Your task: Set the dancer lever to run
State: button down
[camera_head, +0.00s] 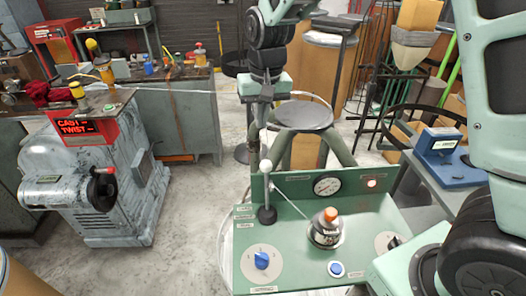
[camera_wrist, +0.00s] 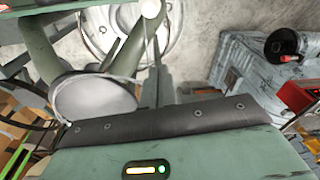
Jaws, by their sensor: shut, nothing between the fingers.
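The green control panel (camera_head: 300,243) stands in front of me in the head view. A lever with a pale ball knob (camera_head: 265,167) rises from a dark round base at the panel's left rear and looks nearly upright; I take it as the dancer lever. Its setting label is too small to read. My gripper (camera_head: 263,122) hangs above the knob, fingers pointing down, shut and empty. Fingers and knob look apart, though the depth gap is unclear. In the wrist view, my dark fingers (camera_wrist: 158,88) show beyond my wrist housing, and a pale ball (camera_wrist: 150,9) shows at the top edge.
A round-topped green stand (camera_head: 304,116) is behind. A grey machine with a red display (camera_head: 80,129) stands left, with open floor between.

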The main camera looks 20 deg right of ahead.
aim_at(267, 183)
jog(key=f+p, duration=0.1)
jog(key=f, duration=0.1)
jog(key=s+f+p, duration=0.1)
jog(key=f, duration=0.2)
jog(key=s+f+p, duration=0.1)
jog(key=f, duration=0.2)
jog(key=shift+s+a+f, duration=0.15)
jog(key=shift+a+f, duration=0.1)
jog(key=shift+a, duration=0.15)
jog(key=shift+s, duration=0.3)
jog(key=shift+a, duration=0.1)
